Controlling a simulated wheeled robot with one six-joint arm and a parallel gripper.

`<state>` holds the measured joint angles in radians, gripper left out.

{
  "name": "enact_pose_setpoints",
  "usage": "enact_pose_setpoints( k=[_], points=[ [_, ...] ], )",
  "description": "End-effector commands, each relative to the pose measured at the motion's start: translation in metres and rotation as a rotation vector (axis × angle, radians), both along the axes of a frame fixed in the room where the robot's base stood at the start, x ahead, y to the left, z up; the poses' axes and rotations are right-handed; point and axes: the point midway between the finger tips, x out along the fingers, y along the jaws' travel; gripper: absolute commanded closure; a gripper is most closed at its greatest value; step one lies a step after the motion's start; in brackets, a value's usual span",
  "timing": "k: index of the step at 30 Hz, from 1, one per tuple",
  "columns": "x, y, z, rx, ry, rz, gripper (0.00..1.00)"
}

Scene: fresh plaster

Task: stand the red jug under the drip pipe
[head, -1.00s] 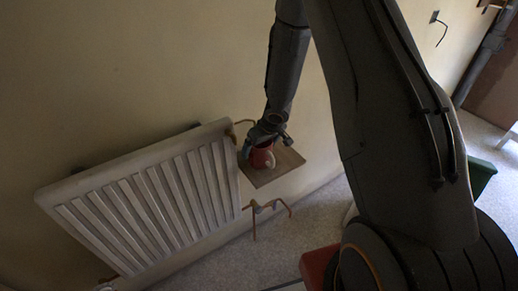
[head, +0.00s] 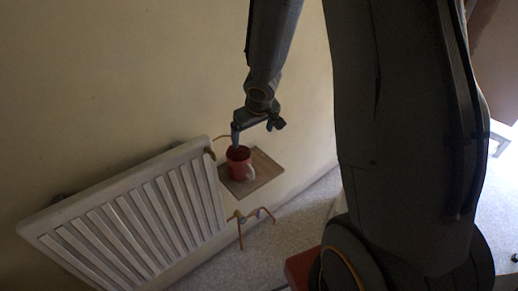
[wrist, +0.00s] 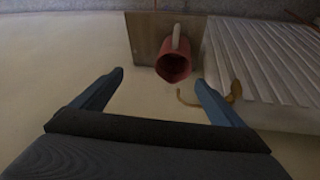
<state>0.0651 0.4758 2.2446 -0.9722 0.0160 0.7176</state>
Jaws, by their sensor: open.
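The red jug (head: 238,163) stands upright on a small wooden shelf (head: 266,172) against the wall, with its pale handle toward the right in the head view. In the wrist view the jug (wrist: 173,68) shows its dark open mouth. A thin brass-coloured pipe (head: 222,137) leaves the radiator's top corner and runs toward the jug; its end in the wrist view (wrist: 181,98) lies close by the jug's mouth. I cannot tell whether it is right over the mouth. My gripper (head: 255,130) is open and empty, above the jug, its blue fingers apart in the wrist view (wrist: 160,80).
A white ribbed radiator (head: 130,215) is close on the left of the shelf. Copper pipework (head: 250,218) sticks out below the shelf. A red thing (head: 300,268) is partly hidden by my body. The wall above the shelf is bare.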

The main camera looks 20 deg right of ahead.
Motion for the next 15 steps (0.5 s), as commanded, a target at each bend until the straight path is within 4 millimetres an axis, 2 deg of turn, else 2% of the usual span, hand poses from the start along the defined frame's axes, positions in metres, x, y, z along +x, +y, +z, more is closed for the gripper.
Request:
enact_pose_setpoints(
  k=[1,6,9,12,15],
  points=[
    [-0.016,-0.001,0.02,-0.013,0.004,-0.03,0.07],
    [-0.081,0.002,0.059,-0.014,0.067,-0.118,0.07],
    [-0.119,0.013,0.074,0.015,0.111,-0.149,0.07],
    [-0.148,0.024,0.082,0.052,0.147,-0.164,0.07],
    [-0.167,0.032,0.086,0.081,0.17,-0.171,0.07]
  ],
)
